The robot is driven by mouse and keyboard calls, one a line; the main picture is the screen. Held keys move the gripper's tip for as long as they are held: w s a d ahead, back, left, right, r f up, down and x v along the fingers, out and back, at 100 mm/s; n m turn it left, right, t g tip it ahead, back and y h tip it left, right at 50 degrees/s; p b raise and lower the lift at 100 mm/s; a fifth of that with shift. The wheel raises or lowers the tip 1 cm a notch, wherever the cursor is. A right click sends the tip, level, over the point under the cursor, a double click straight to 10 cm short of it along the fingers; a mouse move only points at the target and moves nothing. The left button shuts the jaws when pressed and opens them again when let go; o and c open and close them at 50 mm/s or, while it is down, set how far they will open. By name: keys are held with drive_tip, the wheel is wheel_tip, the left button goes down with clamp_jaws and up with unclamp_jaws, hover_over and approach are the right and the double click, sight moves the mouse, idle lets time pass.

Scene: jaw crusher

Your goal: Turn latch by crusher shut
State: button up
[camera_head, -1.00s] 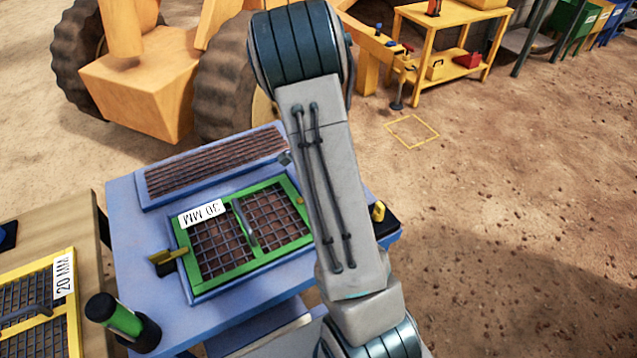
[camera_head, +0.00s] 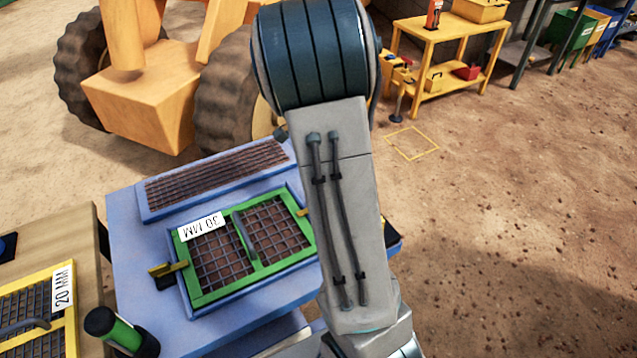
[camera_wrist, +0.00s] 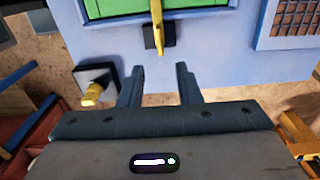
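A yellow latch (camera_wrist: 158,28) on a black mount stands at the edge of the blue crusher table in the wrist view, its bar reaching over the rim of the green 30 MM screen (camera_wrist: 115,9). In the head view my arm hides most of this latch; a small yellow tip (camera_head: 302,212) shows beside the green screen (camera_head: 275,266). My gripper (camera_wrist: 159,76) is open and empty, its fingers apart just short of the latch, which lines up between them. The gripper is hidden in the head view. A second yellow latch (camera_head: 168,268) sits at the screen's left side.
A black box with a yellow knob (camera_wrist: 91,95) stands left of my fingers. A brown grate (camera_head: 215,177) lies at the table's far side. A green-and-black cylinder (camera_head: 122,330) and a yellow 20 MM screen (camera_head: 66,315) are at left. Open ground lies right.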

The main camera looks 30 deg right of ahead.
wheel_tip(320, 180, up, 3)
drive_tip(key=shift+r, duration=0.1)
idle(0.6)
drive_tip(key=s+a+r+n+t, duration=0.1)
drive_tip(key=s+a+r+n, duration=0.3)
drive_tip(key=s+a+n, duration=0.3)
drive_tip(key=s+a+r+n+t, duration=0.2)
drive_tip(key=s+a+r+n, duration=0.2)
drive_tip(key=s+a+n, duration=0.3)
drive_tip(key=s+n, duration=0.3)
drive_tip(key=s, duration=0.2)
drive_tip(key=shift+n, duration=0.4)
